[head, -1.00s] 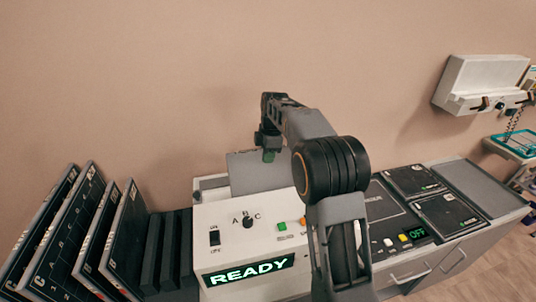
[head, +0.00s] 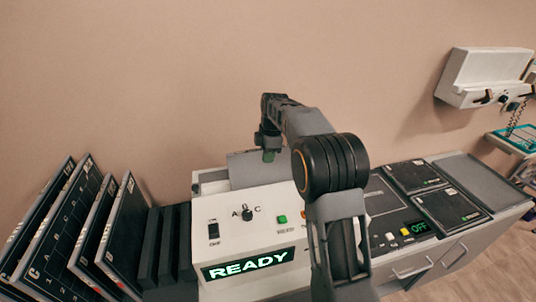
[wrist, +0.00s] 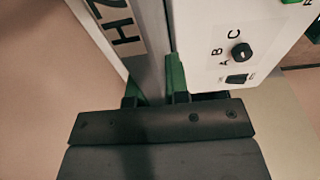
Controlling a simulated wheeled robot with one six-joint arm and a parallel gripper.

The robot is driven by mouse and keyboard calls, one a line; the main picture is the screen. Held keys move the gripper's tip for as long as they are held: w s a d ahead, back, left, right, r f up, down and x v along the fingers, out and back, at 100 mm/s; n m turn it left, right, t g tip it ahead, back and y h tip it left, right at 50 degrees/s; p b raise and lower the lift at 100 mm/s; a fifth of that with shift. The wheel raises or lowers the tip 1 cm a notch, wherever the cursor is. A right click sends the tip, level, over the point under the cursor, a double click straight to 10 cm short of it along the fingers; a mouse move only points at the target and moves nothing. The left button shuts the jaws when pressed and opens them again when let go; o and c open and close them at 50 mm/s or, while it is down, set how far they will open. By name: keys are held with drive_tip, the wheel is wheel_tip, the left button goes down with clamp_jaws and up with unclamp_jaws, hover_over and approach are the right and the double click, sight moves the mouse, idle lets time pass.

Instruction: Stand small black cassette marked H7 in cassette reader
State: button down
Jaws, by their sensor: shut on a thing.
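The cassette marked H7 shows in the wrist view as a grey edge (wrist: 150,62) with an H7 label (wrist: 122,28) on its side. In the head view it is a grey plate (head: 240,170) standing on edge behind the reader's front panel. The cassette reader (head: 228,228) is a white box with a lit READY display; its panel also shows in the wrist view (wrist: 205,25). My gripper (head: 268,152) is shut on the cassette, green pads (wrist: 154,88) on either side. The cassette's lower edge is hidden, so I cannot tell whether it is seated.
Several dark cassettes (head: 70,225) lean in a row at the left, beside black dividers (head: 165,250). To the right are a unit with an OFF display (head: 420,227) and two flat black cassettes (head: 416,176). A white box (head: 484,77) hangs on the wall.

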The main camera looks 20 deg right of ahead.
drive_tip(key=shift+f+b, duration=1.2)
drive_tip(key=shift+f, duration=0.65)
drive_tip(key=shift+f, duration=0.1)
drive_tip(key=c, duration=1)
unclamp_jaws()
drive_tip(key=r, duration=0.4)
drive_tip(key=d+r, duration=0.1)
drive_tip(key=r, duration=0.4)
drive_tip(key=r+p, duration=0.1)
drive_tip(key=r, duration=0.3)
drive_tip(key=shift+d+r, duration=0.35)
drive_tip(key=shift+r, duration=0.1)
wheel_tip(320, 180, up, 6)
drive_tip(key=p, duration=0.6)
drive_tip(key=shift+p, duration=0.4)
